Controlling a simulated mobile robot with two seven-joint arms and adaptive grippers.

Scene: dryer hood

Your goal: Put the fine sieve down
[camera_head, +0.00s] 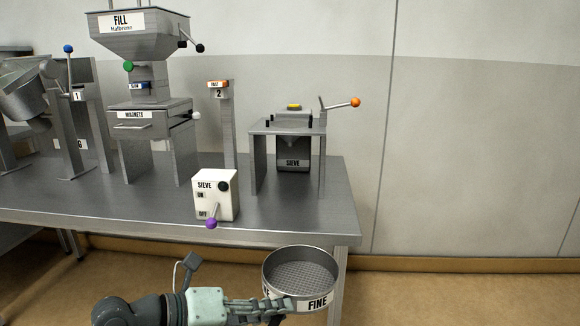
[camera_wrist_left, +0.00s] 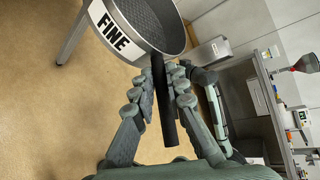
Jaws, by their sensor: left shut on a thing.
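The fine sieve (camera_head: 302,274) is a round metal ring with a mesh floor and a white FINE label. It is in front of the table's right front corner in the head view, its mesh facing up. It also shows in the left wrist view (camera_wrist_left: 142,22), with its black handle (camera_wrist_left: 163,100) between the fingers. My left gripper (camera_head: 272,306) is shut on that handle, and the sieve appears held in the air. The fingers partly hide the handle in the head view. I see no right gripper.
The metal table (camera_head: 290,212) has bare room at its front right. On it stand the sieve machine (camera_head: 292,150) with an orange-knobbed lever, the SIEVE ON/OFF box (camera_head: 228,190) with a purple-knobbed lever, post 2 (camera_head: 227,125) and the FILL hopper (camera_head: 140,45).

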